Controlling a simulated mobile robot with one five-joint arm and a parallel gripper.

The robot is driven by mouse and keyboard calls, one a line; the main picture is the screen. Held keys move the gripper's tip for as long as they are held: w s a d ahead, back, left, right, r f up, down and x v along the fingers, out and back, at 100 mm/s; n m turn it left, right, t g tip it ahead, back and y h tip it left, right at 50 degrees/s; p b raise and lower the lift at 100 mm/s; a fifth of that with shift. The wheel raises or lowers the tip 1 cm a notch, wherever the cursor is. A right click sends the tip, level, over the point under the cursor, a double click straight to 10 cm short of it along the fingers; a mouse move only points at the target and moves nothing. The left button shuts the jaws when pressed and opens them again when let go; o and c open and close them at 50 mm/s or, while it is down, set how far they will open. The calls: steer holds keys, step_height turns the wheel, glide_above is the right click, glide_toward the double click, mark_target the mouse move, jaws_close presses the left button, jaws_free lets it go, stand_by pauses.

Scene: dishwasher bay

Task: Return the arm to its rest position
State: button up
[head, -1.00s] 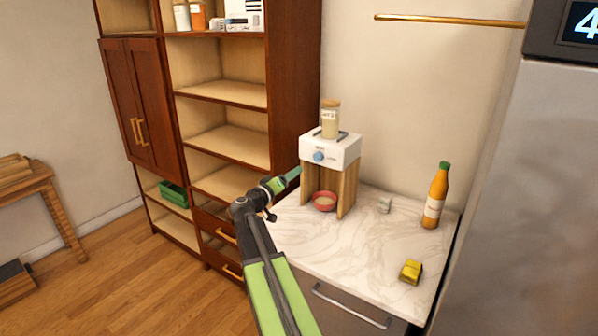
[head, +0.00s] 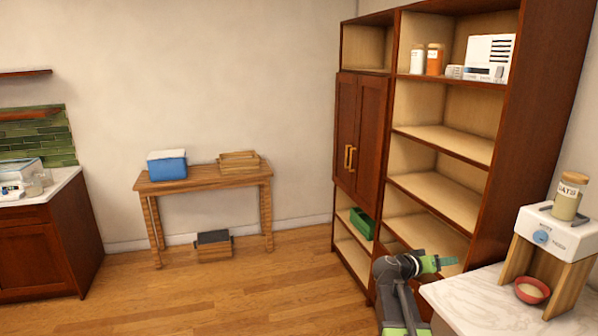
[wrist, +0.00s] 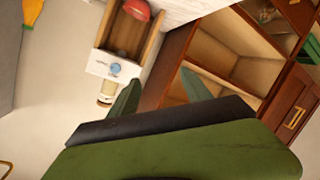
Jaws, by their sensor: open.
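My gripper (head: 447,262) is at the lower right of the head view, at the end of my dark and green arm. It is in front of the shelf unit and just left of the marble counter's dispenser. Its two green fingers show in the wrist view (wrist: 155,92), spread apart with nothing between them. The fingers touch nothing that I can see. The rest of my arm runs off the bottom of the head view.
A white dispenser (head: 553,234) with a jar on top and a red bowl (head: 532,290) stands on the marble counter (head: 455,300). A brown shelf unit (head: 440,140) stands behind my gripper. A wooden table (head: 205,183) stands further left. The floor (head: 270,290) between is clear.

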steer(key=s+a+f+n+g+y, duration=0.2)
steer(key=s+a+f+y, duration=0.2)
steer(key=a, duration=0.6)
steer(key=s+a+f+n+g+y, duration=0.2)
steer(key=s+a+f+y, duration=0.3)
steer(key=a, duration=0.5)
steer(key=s+a+f+n+g+y, duration=0.1)
steer(key=s+a+f+g+y, duration=0.1)
steer(key=s+a+f+y, duration=0.3)
steer(key=s+a+f, duration=0.3)
steer(key=a, duration=0.2)
steer(key=shift+s+a+f+n, duration=0.2)
steer(key=shift+a+f+n, duration=0.05)
steer(key=shift+f+n, duration=0.15)
